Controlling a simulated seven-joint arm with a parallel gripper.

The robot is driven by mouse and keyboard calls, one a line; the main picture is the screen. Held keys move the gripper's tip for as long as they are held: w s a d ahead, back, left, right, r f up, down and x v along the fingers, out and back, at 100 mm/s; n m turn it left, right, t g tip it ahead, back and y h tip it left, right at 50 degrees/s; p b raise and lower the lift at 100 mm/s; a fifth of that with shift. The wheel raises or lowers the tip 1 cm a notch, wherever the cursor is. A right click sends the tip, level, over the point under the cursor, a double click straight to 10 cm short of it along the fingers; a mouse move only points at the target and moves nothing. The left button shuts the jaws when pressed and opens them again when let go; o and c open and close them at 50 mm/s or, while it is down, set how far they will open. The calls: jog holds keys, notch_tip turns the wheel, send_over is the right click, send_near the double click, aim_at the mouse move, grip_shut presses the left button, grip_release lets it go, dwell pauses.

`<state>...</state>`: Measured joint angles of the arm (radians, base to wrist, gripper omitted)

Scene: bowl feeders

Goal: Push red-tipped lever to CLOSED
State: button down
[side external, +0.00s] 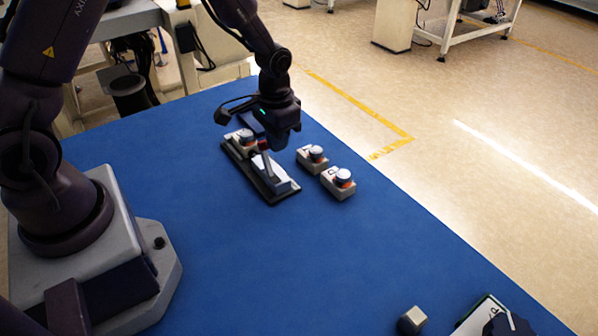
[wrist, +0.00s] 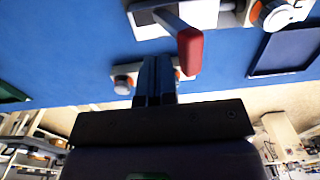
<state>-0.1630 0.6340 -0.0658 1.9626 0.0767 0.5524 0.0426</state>
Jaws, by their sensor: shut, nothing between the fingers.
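The lever unit (side external: 283,194) is a dark base with a white plate on the blue table, below my gripper in the side view. Its grey lever arm (side external: 268,168) shows there, but the red tip does not show clearly. In the wrist view the lever's red tip (wrist: 190,50) points toward the camera, and its white plate (wrist: 205,13) is at the top edge. My gripper (wrist: 156,62) is shut and empty, just left of the red tip in that view, with a small visible gap. In the side view my gripper (side external: 262,146) hangs over the unit's far part. No position label is readable.
Two button boxes (side external: 312,159) (side external: 338,183) stand right of the lever unit, and another (side external: 245,139) is at its far end. A small grey block (side external: 412,320) and a pale-edged tray (side external: 470,321) are at the lower right. The table's middle is clear.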

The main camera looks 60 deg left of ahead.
jog(key=shift+r, duration=2.7)
jog(key=s+d+r+t, duration=0.2)
jog(key=s+r, duration=0.7)
jog(key=s+d+r+t, duration=0.2)
jog(key=s+r+t, duration=0.1)
jog(key=s+r, duration=0.6)
jog(key=shift+r+t, duration=0.3)
jog(key=shift+r, duration=0.4)
